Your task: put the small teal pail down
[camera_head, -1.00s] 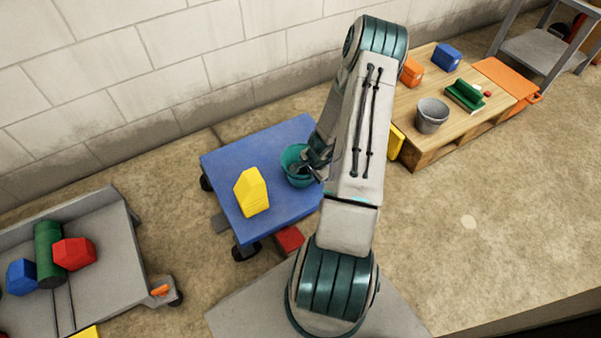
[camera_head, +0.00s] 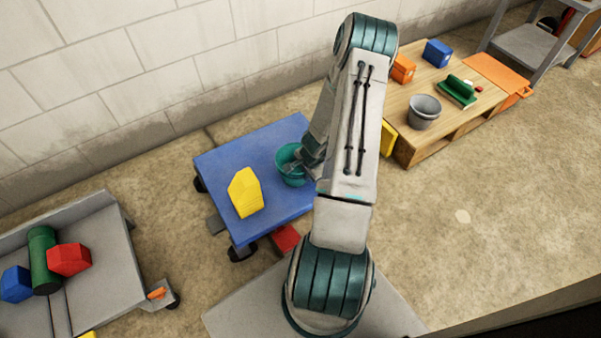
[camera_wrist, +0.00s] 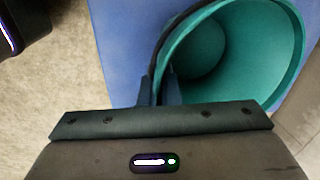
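The small teal pail (camera_head: 291,174) is upright over the blue cart top (camera_head: 240,155), near its right side. In the wrist view the pail (camera_wrist: 255,50) shows its open mouth and an empty inside. My gripper (camera_head: 304,164) is at the pail's right side. In the wrist view my gripper's fingers (camera_wrist: 160,88) are closed about the near left part of the pail's rim. Whether the pail's bottom touches the cart top cannot be told. My arm hides part of the cart's right side.
A yellow block (camera_head: 245,193) stands on the cart, left of the pail. A grey cart (camera_head: 105,265) with several coloured objects is at the left. A wooden pallet (camera_head: 430,132) at the right holds a grey bucket (camera_head: 424,112) and boxes. A block wall is behind.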

